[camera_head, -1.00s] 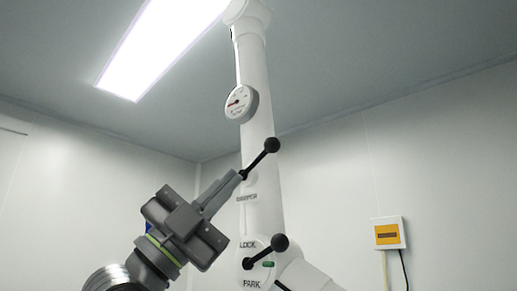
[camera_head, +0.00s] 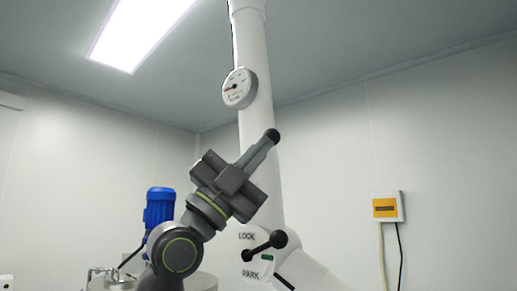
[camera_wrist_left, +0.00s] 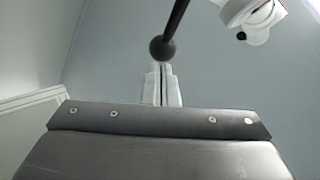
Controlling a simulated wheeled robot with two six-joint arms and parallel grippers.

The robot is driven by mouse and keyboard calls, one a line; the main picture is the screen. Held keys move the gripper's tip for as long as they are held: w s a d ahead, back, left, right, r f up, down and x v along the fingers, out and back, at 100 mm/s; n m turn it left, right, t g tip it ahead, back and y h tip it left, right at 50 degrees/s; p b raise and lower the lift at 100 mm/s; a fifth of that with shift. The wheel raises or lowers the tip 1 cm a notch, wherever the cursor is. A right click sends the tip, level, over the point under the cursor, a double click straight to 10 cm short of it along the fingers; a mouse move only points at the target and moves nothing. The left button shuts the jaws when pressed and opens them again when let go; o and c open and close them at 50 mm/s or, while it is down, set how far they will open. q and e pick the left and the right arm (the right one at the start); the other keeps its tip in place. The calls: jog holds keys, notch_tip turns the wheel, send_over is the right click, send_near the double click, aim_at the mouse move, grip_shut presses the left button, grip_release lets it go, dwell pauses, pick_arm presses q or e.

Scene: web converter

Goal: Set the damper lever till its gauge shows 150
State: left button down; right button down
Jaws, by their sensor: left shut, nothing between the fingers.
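The damper lever has a black ball knob (camera_head: 272,135) on a black rod, on a white vertical pipe (camera_head: 258,130); in the head view my gripper hides most of the rod. My left gripper (camera_head: 270,144) is shut and empty, its fingertips at the knob. In the left wrist view the knob (camera_wrist_left: 162,48) is just past the shut fingertips (camera_wrist_left: 162,68); I cannot tell whether they touch. The round gauge (camera_head: 239,88) sits higher on the pipe, its red needle toward the left; its numbers are too small to read. My right gripper is not in view.
A second black lever (camera_head: 265,246) sits lower on the pipe between LOCK and PARK labels, with a green mark. A blue motor (camera_head: 159,207) stands at the left. A yellow and white box (camera_head: 387,207) hangs on the right wall. Space right of the knob is clear.

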pick_arm(q)
jog(key=r, duration=0.2)
jog(key=a+r, duration=0.1)
jog(key=r, duration=0.1)
jog(key=shift+w, duration=0.35)
jog(key=shift+f, duration=0.15)
dwell(0.9)
